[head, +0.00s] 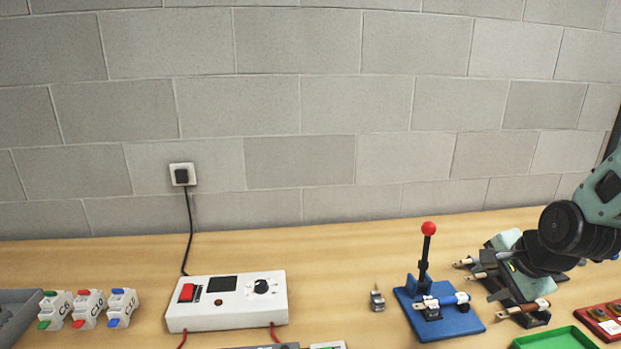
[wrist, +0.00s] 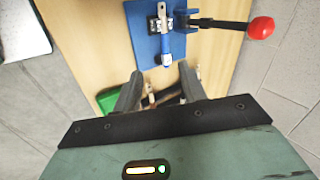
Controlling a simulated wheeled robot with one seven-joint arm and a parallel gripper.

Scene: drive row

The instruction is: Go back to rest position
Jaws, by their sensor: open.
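My gripper (wrist: 160,88) is open, its two dark fingers spread apart in the wrist view. Nothing is clearly held between them. In the head view my gripper (head: 508,272) is low at the right, over a dark rack holding several metal-ended fuses (head: 532,307), and hides part of it. The blue lever fixture (head: 441,325) stands just left of it, with a blue fuse (head: 441,300) lying across it and its red-knobbed lever (head: 428,230) upright. The fixture (wrist: 176,42) also shows in the wrist view beyond my fingertips.
A white meter box (head: 227,302) stands at centre left, its cord running to a wall socket (head: 182,174). Several small breakers (head: 87,308) and a grey bin are at far left. A green tray (head: 555,338) is at front right. A block wall closes the back.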

